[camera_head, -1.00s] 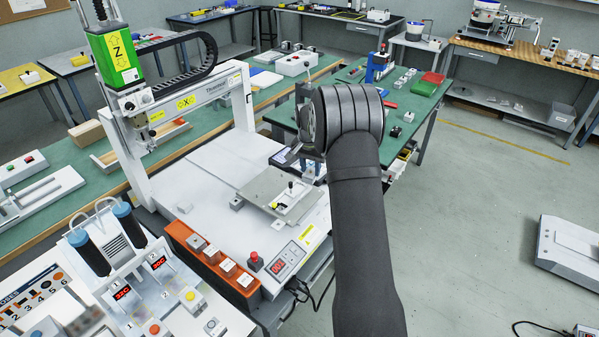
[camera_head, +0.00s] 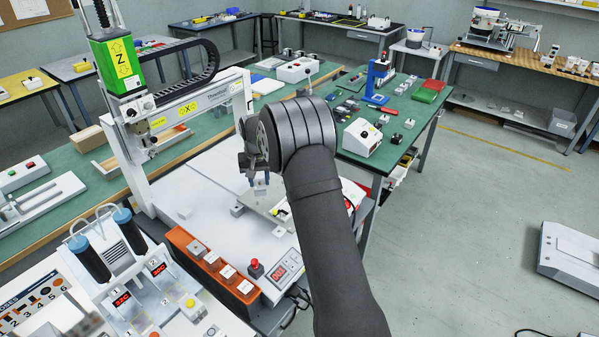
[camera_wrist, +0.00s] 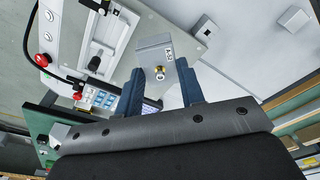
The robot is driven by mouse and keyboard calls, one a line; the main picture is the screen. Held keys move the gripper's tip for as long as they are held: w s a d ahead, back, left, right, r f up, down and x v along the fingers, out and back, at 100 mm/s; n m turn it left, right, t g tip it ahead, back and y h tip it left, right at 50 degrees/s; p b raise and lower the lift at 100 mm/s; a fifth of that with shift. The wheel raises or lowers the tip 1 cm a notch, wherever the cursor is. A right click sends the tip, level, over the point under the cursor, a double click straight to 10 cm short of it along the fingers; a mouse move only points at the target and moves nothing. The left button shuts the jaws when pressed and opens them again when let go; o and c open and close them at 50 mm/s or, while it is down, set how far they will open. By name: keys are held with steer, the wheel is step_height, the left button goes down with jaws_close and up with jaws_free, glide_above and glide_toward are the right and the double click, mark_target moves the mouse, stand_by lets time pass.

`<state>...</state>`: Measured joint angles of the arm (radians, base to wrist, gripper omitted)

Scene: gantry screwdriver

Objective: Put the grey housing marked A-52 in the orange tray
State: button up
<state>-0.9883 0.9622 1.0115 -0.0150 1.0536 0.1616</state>
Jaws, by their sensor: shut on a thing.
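The grey housing (camera_wrist: 154,53) with an A-52 label shows in the wrist view, between the two blue fingers of my gripper (camera_wrist: 163,88). My gripper is shut on it, and a brass-coloured round part shows on its face. In the head view my gripper (camera_head: 259,182) is above the metal plate on the white machine bed, with the held housing small and partly hidden below it. The orange tray (camera_head: 183,238) lies along the front edge of the machine, to the lower left of my gripper. It holds several grey blocks in a row.
A grey block (camera_head: 237,209) and a paler block (camera_head: 184,213) stand on the bed left of my gripper. A red stop button (camera_head: 256,267) and a control box (camera_head: 283,272) sit right of the tray. The gantry (camera_head: 190,110) stands behind, left of my arm.

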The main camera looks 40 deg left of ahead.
steer(key=s+a+f+n, duration=0.25)
steer(key=s+a, duration=0.25)
steer(key=s, duration=0.3)
steer(key=s+a+f+n+g, duration=0.1)
steer(key=s+a+n, duration=0.3)
steer(key=s, duration=0.5)
steer(key=s+a+f+n, duration=0.2)
steer(key=s+a, duration=0.3)
steer(key=s, duration=0.3)
steer(key=shift+a+f, duration=0.2)
steer(key=shift+f, duration=2.45)
steer(key=shift+f, duration=0.7)
steer(key=o, duration=1.4)
step_height(320, 180, up, 8)
